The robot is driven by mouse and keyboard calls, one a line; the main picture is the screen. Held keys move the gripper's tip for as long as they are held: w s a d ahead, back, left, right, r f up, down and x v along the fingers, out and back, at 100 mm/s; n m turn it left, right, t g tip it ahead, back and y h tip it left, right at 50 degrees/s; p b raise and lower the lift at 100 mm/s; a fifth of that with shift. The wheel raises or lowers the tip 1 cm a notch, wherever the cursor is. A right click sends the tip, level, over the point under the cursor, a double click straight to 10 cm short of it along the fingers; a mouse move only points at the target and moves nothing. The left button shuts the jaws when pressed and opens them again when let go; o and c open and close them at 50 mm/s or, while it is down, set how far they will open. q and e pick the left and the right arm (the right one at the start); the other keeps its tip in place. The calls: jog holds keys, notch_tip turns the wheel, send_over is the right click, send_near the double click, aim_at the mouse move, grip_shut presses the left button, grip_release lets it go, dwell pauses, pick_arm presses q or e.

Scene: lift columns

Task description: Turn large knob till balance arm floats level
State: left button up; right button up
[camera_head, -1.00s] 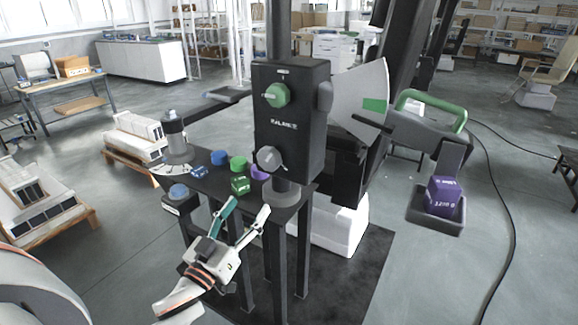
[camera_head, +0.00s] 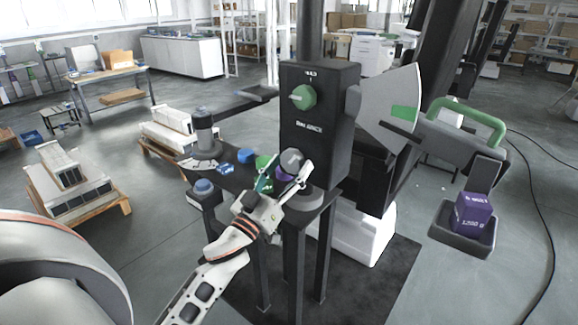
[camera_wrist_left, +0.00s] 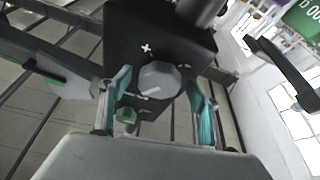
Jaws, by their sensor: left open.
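A grey knob (camera_head: 291,161) with a pale line sits low on the front of the black balance box (camera_head: 317,140). A smaller-looking green knob (camera_head: 303,97) sits higher on it. My left gripper (camera_head: 284,176) is open in front of the grey knob. In the left wrist view the grey knob (camera_wrist_left: 160,79) shows between the spread teal fingers (camera_wrist_left: 160,98), with a gap at each side. The arm on the right carries a pan (camera_head: 461,240) with a purple weight (camera_head: 474,213). A white fan-shaped scale (camera_head: 385,95) has a green zone. My right gripper is not in view.
Blue and green blocks lie on the black stand (camera_head: 238,178), left of the knob, with a grey cylinder (camera_head: 204,132) at its far left. A pallet with white panels (camera_head: 68,180) stands on the floor at left. A cable runs along the floor at right.

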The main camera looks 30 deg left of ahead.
pick_arm(q)
jog(key=shift+w, duration=0.1)
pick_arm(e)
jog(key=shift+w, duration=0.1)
pick_arm(q)
jog(key=c, duration=1.1)
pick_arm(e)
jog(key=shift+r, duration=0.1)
pick_arm(q)
jog(key=shift+m+h, duration=0.4)
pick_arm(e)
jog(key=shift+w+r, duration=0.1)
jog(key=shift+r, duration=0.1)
